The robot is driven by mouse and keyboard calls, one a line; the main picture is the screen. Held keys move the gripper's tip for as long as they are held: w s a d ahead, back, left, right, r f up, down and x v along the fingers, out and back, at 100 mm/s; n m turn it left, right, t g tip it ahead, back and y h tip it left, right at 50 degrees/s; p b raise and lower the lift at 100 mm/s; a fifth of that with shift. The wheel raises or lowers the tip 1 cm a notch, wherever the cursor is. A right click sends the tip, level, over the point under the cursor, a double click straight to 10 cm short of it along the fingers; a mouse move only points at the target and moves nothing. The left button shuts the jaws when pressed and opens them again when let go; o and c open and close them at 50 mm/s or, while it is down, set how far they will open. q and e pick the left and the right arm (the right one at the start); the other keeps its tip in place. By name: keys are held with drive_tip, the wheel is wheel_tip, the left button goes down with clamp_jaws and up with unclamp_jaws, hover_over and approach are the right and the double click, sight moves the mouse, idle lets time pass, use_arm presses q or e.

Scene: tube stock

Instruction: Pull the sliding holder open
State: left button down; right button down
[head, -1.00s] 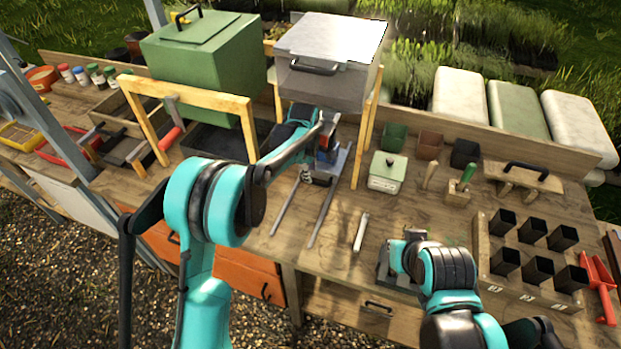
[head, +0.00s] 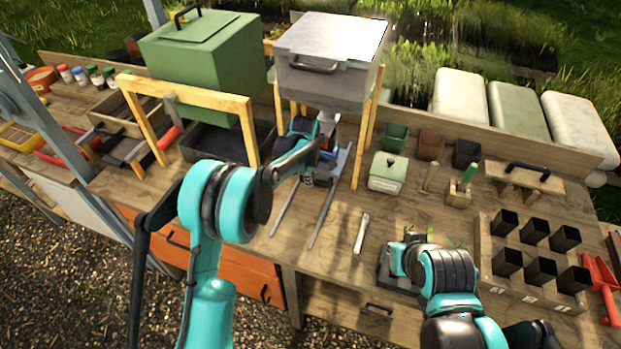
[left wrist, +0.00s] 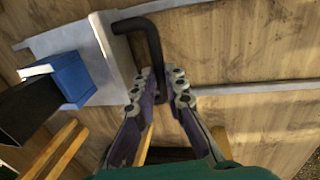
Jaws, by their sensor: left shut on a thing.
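The sliding holder is a pale grey plate (left wrist: 118,62) in the left wrist view, with a bent black bar handle (left wrist: 152,42) on its edge. A blue block (left wrist: 72,78) sits on the plate. My left gripper (left wrist: 161,92) has its two fingers on either side of the handle and is shut on it. In the head view my left gripper (head: 318,176) is low over the bench, below the grey hopper, and its arm partly hides the holder. My right gripper (head: 394,264) is low over the bench at the right; its fingers are not clear.
Two metal rails (head: 326,214) run along the bench toward its front edge. The grey hopper (head: 330,75) stands on wooden legs above. A green lidded box (head: 386,172) and a pale bar (head: 361,233) lie to the right. The bench between rails and bar is clear.

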use_arm(q)
drive_tip(key=shift+s, duration=0.1)
drive_tip(key=s+a, duration=0.2)
drive_tip(key=s, duration=0.5)
drive_tip(key=s+a, duration=0.3)
drive_tip(key=s, duration=0.5)
drive_tip(key=s+a+b, duration=0.1)
drive_tip(key=s+a, duration=0.1)
drive_tip(key=s, duration=0.5)
drive_tip(key=shift+s+a, duration=0.25)
drive_tip(key=shift+s, duration=0.05)
drive_tip(key=c, duration=1.6)
unclamp_jaws()
drive_tip(key=shift+r, duration=0.1)
drive_tip(key=r, duration=0.4)
drive_tip(key=s+r, duration=0.1)
drive_tip(key=r, duration=0.2)
drive_tip(key=s+r, duration=0.1)
drive_tip(key=r, duration=0.3)
drive_tip(key=shift+a+r, duration=0.3)
